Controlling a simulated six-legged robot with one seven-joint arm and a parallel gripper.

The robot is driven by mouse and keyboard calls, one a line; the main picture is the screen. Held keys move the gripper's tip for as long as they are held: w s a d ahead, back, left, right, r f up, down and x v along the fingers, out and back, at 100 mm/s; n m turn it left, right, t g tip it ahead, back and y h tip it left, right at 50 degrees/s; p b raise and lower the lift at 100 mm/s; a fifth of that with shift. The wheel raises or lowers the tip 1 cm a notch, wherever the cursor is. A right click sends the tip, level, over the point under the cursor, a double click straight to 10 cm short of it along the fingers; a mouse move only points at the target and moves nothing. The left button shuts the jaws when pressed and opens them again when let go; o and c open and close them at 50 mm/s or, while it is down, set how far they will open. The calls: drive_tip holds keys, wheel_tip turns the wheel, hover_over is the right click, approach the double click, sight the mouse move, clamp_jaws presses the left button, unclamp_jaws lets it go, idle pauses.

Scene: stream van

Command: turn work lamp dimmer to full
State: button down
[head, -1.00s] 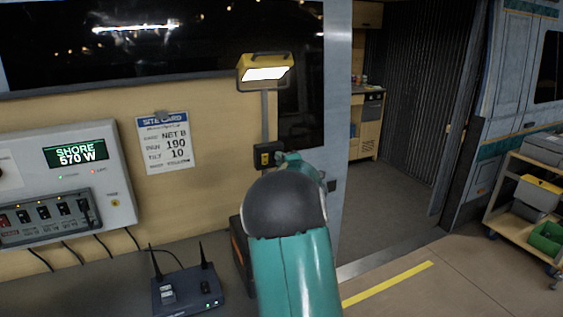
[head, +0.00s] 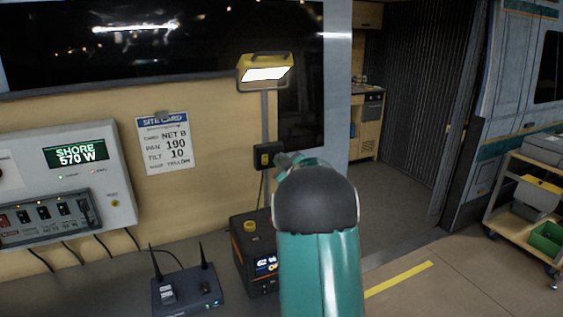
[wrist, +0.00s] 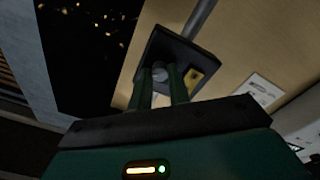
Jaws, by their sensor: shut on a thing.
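The yellow work lamp (head: 265,72) is lit at the top of a grey pole. Its dark dimmer box (head: 258,150) with a yellow patch sits lower on the pole; the box also shows in the wrist view (wrist: 160,48). In the wrist view my gripper (wrist: 160,82) has its two green fingers shut on a small grey round knob (wrist: 160,73) on the box's face. The yellow patch (wrist: 195,78) lies just right of the fingers. In the head view my arm hides the fingertips and the knob; which way the knob points cannot be told.
A panel reading SHORE 570 W (head: 75,155) is on the left wall beside a site card (head: 167,143). Below are a router with antennas (head: 187,290) and a black and orange power unit (head: 250,250). A cart (head: 530,205) stands far right; the floor between is clear.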

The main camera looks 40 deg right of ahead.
drive_tip(key=m, duration=0.5)
drive_tip(key=shift+m, duration=0.3)
idle(0.4)
drive_tip(key=c, duration=1.3)
unclamp_jaws()
drive_tip(key=v, duration=1.4)
drive_tip(key=shift+w, duration=0.1)
drive_tip(key=shift+r, duration=0.1)
